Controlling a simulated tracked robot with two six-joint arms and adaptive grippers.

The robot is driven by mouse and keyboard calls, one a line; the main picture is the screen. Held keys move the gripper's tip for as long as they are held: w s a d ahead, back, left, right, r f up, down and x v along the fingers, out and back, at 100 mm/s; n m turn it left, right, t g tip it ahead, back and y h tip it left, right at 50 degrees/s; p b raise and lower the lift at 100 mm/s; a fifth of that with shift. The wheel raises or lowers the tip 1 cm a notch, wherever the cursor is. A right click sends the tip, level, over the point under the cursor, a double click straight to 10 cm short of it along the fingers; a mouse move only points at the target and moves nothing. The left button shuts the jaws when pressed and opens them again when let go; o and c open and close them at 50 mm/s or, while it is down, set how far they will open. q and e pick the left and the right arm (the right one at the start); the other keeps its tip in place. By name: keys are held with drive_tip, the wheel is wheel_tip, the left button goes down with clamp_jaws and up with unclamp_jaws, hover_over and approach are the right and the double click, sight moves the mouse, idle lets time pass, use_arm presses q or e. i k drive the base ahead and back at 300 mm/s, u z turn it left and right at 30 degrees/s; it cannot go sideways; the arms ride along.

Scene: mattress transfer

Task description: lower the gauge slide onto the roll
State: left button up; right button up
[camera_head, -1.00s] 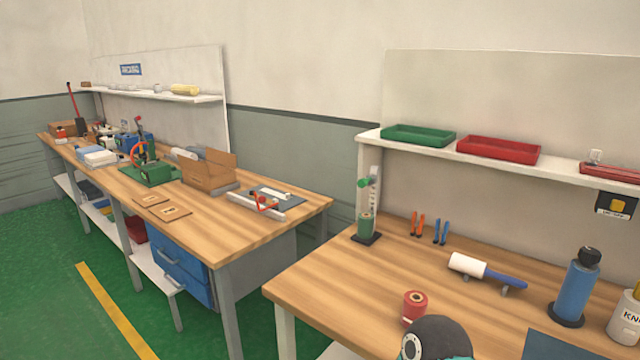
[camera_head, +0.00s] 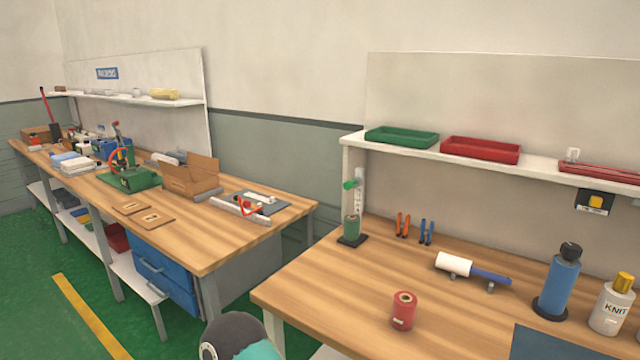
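The gauge stands at the left back of the nearer bench, with a dark base (camera_head: 352,240) and an upright white scale (camera_head: 359,186). Its green slide (camera_head: 350,184) sits high on the scale. A green roll (camera_head: 351,227) stands upright on the base below the slide, with a clear gap between them. A separate red roll (camera_head: 403,311) stands upright near the bench's front edge. Neither gripper is in view; only a rounded dark and teal part of my arm shows at the bottom edge.
Orange pliers (camera_head: 402,225) and blue pliers (camera_head: 426,231) stand right of the gauge. A white lint roller (camera_head: 454,264), a blue bottle (camera_head: 559,284) and a white bottle (camera_head: 610,308) are farther right. A shelf (camera_head: 352,140) overhangs the back. Bench around the red roll is clear.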

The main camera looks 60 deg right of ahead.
sight(355, 182)
drive_tip(key=z, duration=0.05)
drive_tip(key=k, duration=1.45)
drive_tip(key=z, duration=0.85)
drive_tip(key=i, duration=0.85)
drive_tip(key=z, duration=0.1)
